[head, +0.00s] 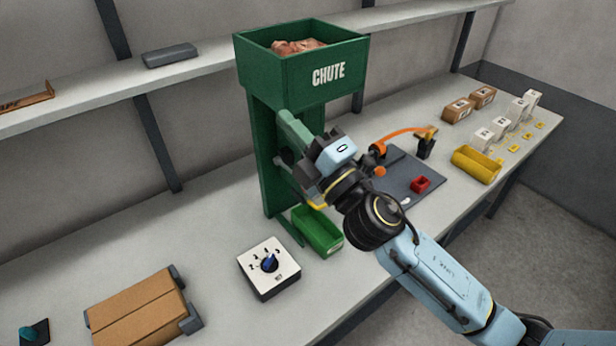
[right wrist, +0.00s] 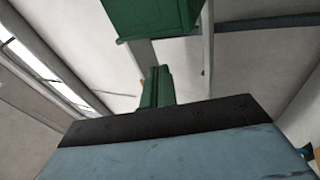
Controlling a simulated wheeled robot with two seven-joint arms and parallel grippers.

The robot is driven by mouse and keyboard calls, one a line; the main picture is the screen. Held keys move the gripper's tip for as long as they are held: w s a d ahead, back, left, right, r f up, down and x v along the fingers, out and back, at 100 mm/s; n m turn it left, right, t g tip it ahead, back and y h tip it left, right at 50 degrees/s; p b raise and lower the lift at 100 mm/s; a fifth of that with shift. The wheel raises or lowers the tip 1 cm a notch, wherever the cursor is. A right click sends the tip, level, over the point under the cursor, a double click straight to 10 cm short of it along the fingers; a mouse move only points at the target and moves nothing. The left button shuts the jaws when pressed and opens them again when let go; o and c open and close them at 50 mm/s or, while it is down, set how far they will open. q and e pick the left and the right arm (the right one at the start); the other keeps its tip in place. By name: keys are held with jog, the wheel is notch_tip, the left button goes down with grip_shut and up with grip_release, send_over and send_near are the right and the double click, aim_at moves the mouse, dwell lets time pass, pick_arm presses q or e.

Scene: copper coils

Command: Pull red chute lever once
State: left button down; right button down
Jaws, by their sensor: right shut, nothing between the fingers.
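The green chute (head: 300,75) stands at the back middle of the table, with copper-coloured pieces in its top box. Its box also shows at the top of the right wrist view (right wrist: 155,18), with a green post below it. My right gripper (head: 290,165) is in front of the chute's post, beside a sloping green part. It is shut with nothing in it; its fingertips are partly hidden by my wrist. I cannot make out a red lever in either view; my wrist covers part of the chute. My left gripper is out of view.
A green bin (head: 318,232) stands below the chute, beside a white dial box (head: 268,266). A cardboard box (head: 138,308) lies at front left.

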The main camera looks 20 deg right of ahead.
jog(key=s+a+n+g+y, duration=0.2)
jog(key=a+n+g+y, duration=0.5)
jog(key=n+g, duration=1.25)
jog(key=w+d+f+n+t+h, duration=0.4)
jog(key=w+d+n+t+h, duration=0.2)
jog(key=d+h, duration=0.5)
jog(key=shift+w+d+n+h+p, duration=0.4)
jog(key=shift+w+n+h, duration=0.3)
jog(key=shift+n+h, duration=0.45)
jog(key=shift+a+f, duration=0.1)
jog(key=shift+f, duration=0.05)
jog(key=f+b, duration=0.1)
jog(key=f, duration=0.1)
jog(key=f+b, duration=0.1)
jog(key=f, duration=0.2)
jog(key=f+b, duration=0.2)
jog(key=f, duration=0.1)
jog(key=shift+s, duration=0.4)
jog(key=shift+f+b, duration=0.3)
jog(key=shift+b, duration=0.1)
